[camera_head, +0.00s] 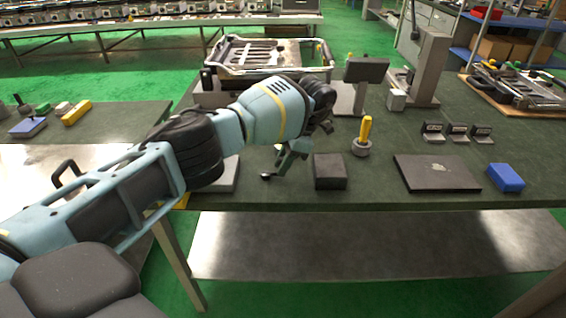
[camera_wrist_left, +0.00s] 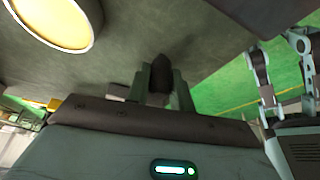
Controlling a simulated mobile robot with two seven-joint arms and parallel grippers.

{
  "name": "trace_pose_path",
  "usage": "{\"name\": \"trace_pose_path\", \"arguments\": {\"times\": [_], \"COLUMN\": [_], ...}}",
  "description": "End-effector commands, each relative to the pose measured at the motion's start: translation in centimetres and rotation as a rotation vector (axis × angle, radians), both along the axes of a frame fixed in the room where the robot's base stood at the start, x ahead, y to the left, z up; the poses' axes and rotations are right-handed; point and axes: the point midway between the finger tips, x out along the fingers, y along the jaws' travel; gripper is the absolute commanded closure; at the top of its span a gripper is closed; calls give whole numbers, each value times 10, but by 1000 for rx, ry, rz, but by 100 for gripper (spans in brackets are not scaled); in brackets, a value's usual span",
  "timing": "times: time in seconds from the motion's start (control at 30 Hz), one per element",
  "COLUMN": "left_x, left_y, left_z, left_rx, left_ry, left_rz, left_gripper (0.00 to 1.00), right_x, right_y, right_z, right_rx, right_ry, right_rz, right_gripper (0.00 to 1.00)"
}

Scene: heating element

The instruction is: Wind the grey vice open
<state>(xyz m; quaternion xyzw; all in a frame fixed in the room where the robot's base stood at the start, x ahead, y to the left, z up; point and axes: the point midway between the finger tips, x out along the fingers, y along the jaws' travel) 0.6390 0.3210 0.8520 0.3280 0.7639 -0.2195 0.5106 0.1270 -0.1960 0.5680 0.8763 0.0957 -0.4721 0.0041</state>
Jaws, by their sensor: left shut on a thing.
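My left gripper (camera_head: 281,168) reaches down over the front edge of the dark bench and also shows in the left wrist view (camera_wrist_left: 161,82). Its green fingers are shut on a small dark rounded knob (camera_wrist_left: 160,70), which appears to be a handle end. A grey block (camera_head: 229,178), possibly part of the grey vice, sits at the bench's front edge to the left of the gripper. My left arm covers most of it, so I cannot tell how far its jaws stand apart.
A dark block (camera_head: 330,172) stands close to the right of the gripper. A metal-framed tray (camera_head: 268,58) stands behind my arm.

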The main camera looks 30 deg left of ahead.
Motion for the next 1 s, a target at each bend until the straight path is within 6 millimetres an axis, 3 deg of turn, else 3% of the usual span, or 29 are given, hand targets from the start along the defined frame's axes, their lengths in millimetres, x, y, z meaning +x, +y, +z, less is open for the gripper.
{"name": "trace_pose_path", "arguments": {"times": [0.07,0.1,0.23,0.6,1.0], "left_x": [0,0,0,2,17], "left_y": [1,1,1,-1,-18], "left_z": [1,1,0,5,57], "left_rx": [1,1,2,1,2], "left_ry": [-3,-3,-2,-2,-2], "left_rz": [1,1,0,-1,1], "left_gripper": [100,74,56,56,56], "right_x": [-1,-2,-3,-4,-7], "right_y": [0,0,0,0,0], "right_z": [0,0,0,-2,-15], "right_rx": [0,-1,-1,0,0], "right_ry": [2,3,5,7,18], "right_rz": [0,1,1,1,1], "right_gripper": [64,64,64,64,64]}}
